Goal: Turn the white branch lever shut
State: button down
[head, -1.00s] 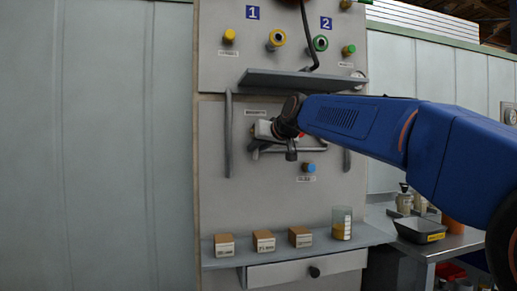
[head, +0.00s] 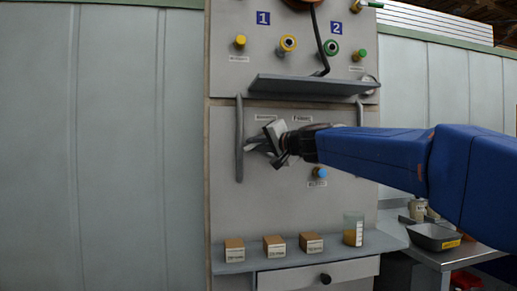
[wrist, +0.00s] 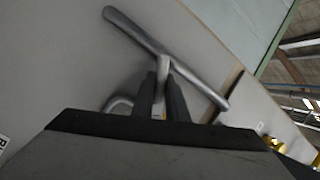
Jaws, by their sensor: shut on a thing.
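My gripper (head: 262,143) is at the grey panel, left of the middle, below the dark shelf. In the wrist view its two dark fingers (wrist: 163,98) are closed around a pale stem, which I take to be the white branch lever (wrist: 164,70). The stem runs up to a long grey bar (wrist: 140,32) that crosses the view diagonally. A curved grey piece (wrist: 118,104) shows just left of the fingers. In the head view the lever is mostly hidden by my gripper and its exact angle cannot be told.
A dark shelf (head: 305,87) juts out above my gripper. A vertical grey bar (head: 239,140) stands just left of it. A blue knob (head: 319,172) is below right. A lower ledge (head: 225,266) holds small boxes and a beaker (head: 353,231).

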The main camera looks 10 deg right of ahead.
jog(key=m, duration=0.1)
jog(key=r+m+t, duration=0.1)
jog(key=m, duration=0.1)
jog(key=shift+a+r, duration=0.1)
jog(key=shift+a, duration=0.15)
jog(key=shift+r+m+t, duration=0.6)
jog(key=shift+m, duration=0.7)
jog(key=c, duration=1.7)
grip_release()
jog(key=shift+c, duration=0.2)
jog(key=shift+s, duration=0.1)
jog(key=v, duration=1.7)
jog(key=shift+f, duration=0.2)
jog(key=shift+d, duration=0.1)
